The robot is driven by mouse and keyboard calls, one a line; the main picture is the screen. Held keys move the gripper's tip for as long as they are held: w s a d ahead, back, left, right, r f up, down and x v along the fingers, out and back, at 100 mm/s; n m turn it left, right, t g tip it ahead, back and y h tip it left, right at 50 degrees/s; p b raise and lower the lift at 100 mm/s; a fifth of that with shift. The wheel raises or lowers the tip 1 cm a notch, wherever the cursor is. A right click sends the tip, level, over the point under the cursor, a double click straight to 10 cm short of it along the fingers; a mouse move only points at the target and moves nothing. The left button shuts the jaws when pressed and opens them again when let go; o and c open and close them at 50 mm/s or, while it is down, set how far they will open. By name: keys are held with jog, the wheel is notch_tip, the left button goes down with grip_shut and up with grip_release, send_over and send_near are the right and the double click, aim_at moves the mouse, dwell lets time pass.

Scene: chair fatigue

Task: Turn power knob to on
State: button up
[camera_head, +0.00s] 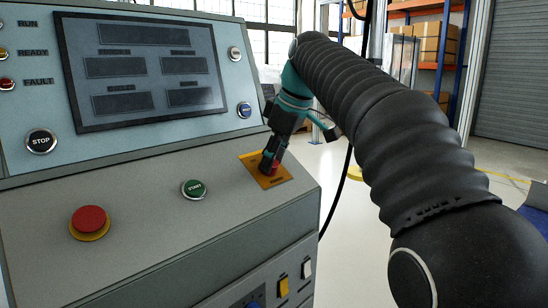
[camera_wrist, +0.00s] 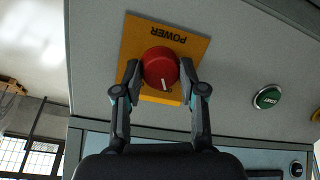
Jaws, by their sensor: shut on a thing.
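The red power knob (camera_wrist: 160,62) sits on a yellow plate (camera_wrist: 136,38) marked POWER, which appears upside down in the wrist view. Its white pointer line is toward the bottom of that view, tilted slightly right. My gripper (camera_wrist: 160,70) is shut on the knob, with one finger on each side. The plate's marking below the knob is too small and partly covered to read. In the head view, my gripper (camera_head: 269,161) reaches down to the plate (camera_head: 250,160) at the right end of the console ledge. The knob is mostly hidden there by the fingers.
A green START button (camera_head: 194,189) and a red mushroom button (camera_head: 89,221) lie left on the ledge. The sloped panel behind holds a dark display (camera_head: 140,66), a STOP button (camera_head: 41,141) and a blue button (camera_head: 244,110). Floor is open to the console's right.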

jog(key=shift+d+r+m+p, duration=0.1)
jog(key=shift+m+p, duration=0.3)
jog(key=shift+r+m+p, duration=0.1)
jog(key=shift+m+p, duration=0.8)
jog(key=shift+p, duration=0.1)
jog(key=m+y+p, duration=0.1)
jog(key=m+p, duration=0.1)
jog(key=shift+m, duration=0.3)
jog(key=m+p, duration=0.2)
jog(key=m, duration=0.1)
jog(key=shift+d, duration=0.1)
jog(key=shift+f+m+y+p, duration=0.15)
jog(key=shift+m+y, duration=0.1)
jog(key=shift+m, duration=0.55)
jog(key=shift+f+m+y+p, duration=0.15)
jog(key=shift+m+y, duration=0.1)
jog(key=shift+m, duration=0.55)
jog(key=o, duration=1.1)
